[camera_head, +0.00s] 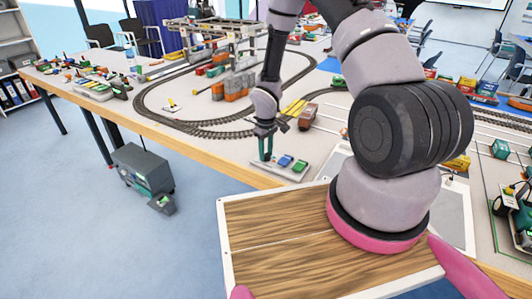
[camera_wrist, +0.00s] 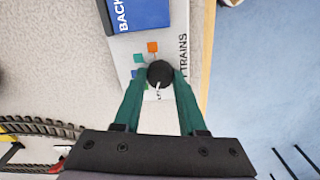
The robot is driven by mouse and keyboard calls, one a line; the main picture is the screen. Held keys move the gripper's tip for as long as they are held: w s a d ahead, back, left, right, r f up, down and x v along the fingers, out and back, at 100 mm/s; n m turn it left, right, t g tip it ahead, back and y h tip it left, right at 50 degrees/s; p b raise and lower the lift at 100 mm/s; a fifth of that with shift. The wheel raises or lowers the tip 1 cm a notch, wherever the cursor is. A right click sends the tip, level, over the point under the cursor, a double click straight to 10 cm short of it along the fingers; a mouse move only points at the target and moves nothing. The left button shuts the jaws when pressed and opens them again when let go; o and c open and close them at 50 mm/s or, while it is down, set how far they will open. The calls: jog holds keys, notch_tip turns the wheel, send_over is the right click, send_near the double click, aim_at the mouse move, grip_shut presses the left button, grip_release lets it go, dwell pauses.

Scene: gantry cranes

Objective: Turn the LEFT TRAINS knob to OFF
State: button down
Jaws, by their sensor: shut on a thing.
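The black round knob (camera_wrist: 159,73) sits on a pale control panel (camera_wrist: 125,62) in the wrist view. The word TRAINS is readable along the panel's right side; the rest of the label is partly hidden. Orange, teal and blue squares lie around the knob, and a white mark shows at its lower side. My gripper (camera_wrist: 160,82) has its green fingers on both sides of the knob, shut on it. In the head view my gripper (camera_head: 266,151) points down at the left end of the panel (camera_head: 284,173), and the knob is hidden there.
A blue button (camera_wrist: 139,14) marked BACK is close beyond the knob; it also shows in the head view (camera_head: 285,161), beside a green button (camera_head: 299,166). The table edge (camera_head: 200,152) is near the panel. Toy tracks (camera_head: 215,130) and a brown wagon (camera_head: 308,116) lie behind.

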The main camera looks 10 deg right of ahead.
aim_at(266, 155)
jog(key=shift+n, duration=1.1)
jog(key=shift+c, duration=2.3)
grip_release()
notch_tip(266, 155, up, 11)
